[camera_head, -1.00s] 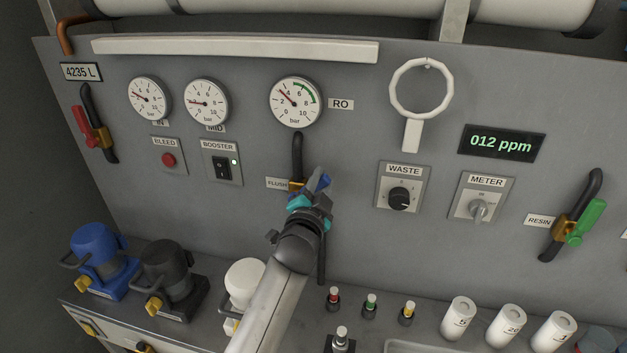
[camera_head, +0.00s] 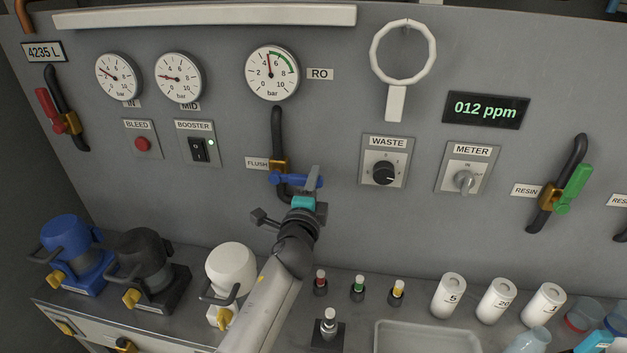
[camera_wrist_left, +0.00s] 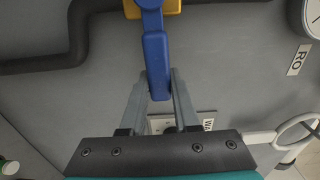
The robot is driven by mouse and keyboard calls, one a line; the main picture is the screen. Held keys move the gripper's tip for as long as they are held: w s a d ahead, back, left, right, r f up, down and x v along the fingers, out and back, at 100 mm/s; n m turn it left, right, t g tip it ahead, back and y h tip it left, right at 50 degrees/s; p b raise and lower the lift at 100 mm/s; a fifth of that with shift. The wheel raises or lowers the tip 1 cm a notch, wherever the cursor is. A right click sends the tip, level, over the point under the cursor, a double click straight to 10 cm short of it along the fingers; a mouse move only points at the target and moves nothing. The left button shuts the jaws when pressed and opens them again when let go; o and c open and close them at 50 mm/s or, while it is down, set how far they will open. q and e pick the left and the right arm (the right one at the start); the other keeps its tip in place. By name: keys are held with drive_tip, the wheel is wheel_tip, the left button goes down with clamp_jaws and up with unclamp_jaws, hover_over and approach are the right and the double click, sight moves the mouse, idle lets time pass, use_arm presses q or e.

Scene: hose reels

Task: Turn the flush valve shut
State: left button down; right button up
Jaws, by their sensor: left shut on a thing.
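The flush valve's blue handle (camera_head: 284,180) lies nearly level, across the upright black pipe (camera_head: 277,130), just right of the FLUSH label (camera_head: 257,163). Its brass body (camera_head: 279,165) sits behind the handle. My left gripper (camera_head: 311,180) is shut on the right, free end of the handle. In the left wrist view the blue handle (camera_wrist_left: 156,55) runs down between the two fingers of my left gripper (camera_wrist_left: 158,88). The brass body (camera_wrist_left: 168,6) shows at the top edge there. My right gripper is not in view.
The RO gauge (camera_head: 271,72) above reads about 5 bar. The WASTE knob (camera_head: 384,173) is right of the gripper. The panel around the handle is clear.

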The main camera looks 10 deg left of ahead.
use_arm(q)
drive_tip(key=shift+f, duration=0.2)
idle(0.4)
drive_tip(key=c, duration=0.6)
unclamp_jaws()
drive_tip(key=shift+c, duration=0.2)
drive_tip(key=s, duration=1.5)
drive_tip(key=shift+a, duration=0.25)
drive_tip(key=shift+s, duration=0.1)
